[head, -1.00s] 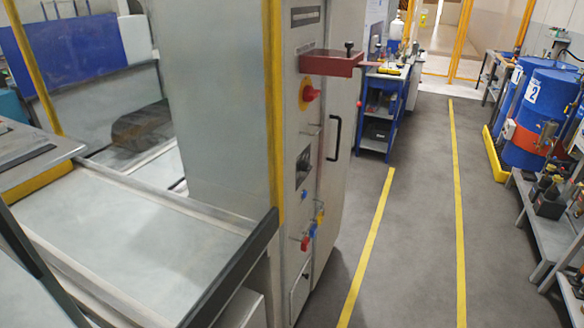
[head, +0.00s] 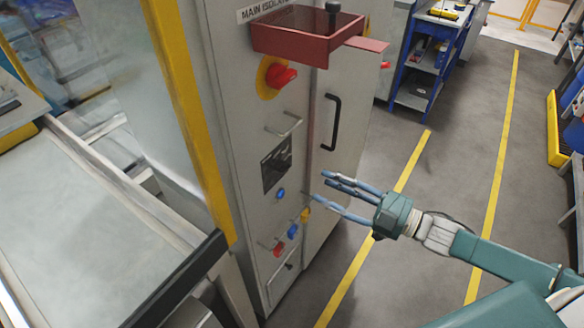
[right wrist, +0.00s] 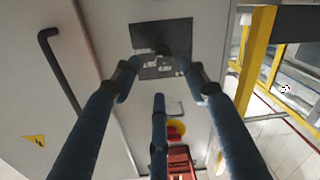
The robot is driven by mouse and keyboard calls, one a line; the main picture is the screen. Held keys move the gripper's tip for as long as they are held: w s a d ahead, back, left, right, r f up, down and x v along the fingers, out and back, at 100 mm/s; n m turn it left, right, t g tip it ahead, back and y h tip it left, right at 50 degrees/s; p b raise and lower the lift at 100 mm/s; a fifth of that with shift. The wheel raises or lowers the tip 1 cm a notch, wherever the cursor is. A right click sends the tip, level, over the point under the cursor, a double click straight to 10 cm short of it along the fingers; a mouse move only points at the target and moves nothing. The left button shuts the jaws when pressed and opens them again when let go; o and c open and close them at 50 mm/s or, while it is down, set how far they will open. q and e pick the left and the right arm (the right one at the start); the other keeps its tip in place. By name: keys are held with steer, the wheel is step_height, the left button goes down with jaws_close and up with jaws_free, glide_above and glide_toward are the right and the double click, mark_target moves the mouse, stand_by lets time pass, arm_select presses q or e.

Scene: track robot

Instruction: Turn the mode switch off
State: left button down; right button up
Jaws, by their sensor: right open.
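The mode switch, taken to be the dark square plate (head: 277,166) with a black knob, sits mid-height on the grey cabinet front. In the right wrist view the same plate (right wrist: 160,35) shows upside down, with its dark knob between the fingertips; the knob's exact setting is hard to read. My right gripper (head: 324,186) is open and empty, its three blue fingers pointing left toward the cabinet, right of the plate and slightly lower. In the right wrist view the open gripper (right wrist: 159,80) faces the plate, apparently apart from it. My left gripper is not in view.
Above the plate are a small handle (head: 285,125), a red rotary knob (head: 281,75) on yellow, and a protruding red tray (head: 290,45). Below are blue, red and yellow controls. A black door handle (head: 332,122) is beside it.

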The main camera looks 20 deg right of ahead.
mark_target(288, 169)
steer(key=p+x, duration=0.1)
steer(key=x, duration=0.5)
steer(key=p+x, duration=0.1)
steer(key=x, duration=0.2)
steer(key=shift+w+a+r+p, duration=0.15)
steer(key=shift+a+r+p, duration=0.2)
steer(key=shift+a, duration=0.1)
steer(key=shift+w+a, duration=0.3)
steer(key=shift+a, duration=0.05)
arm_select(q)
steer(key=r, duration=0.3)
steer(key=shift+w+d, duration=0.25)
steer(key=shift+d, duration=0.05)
arm_select(e)
steer(key=shift+f, duration=0.15)
jaws_close()
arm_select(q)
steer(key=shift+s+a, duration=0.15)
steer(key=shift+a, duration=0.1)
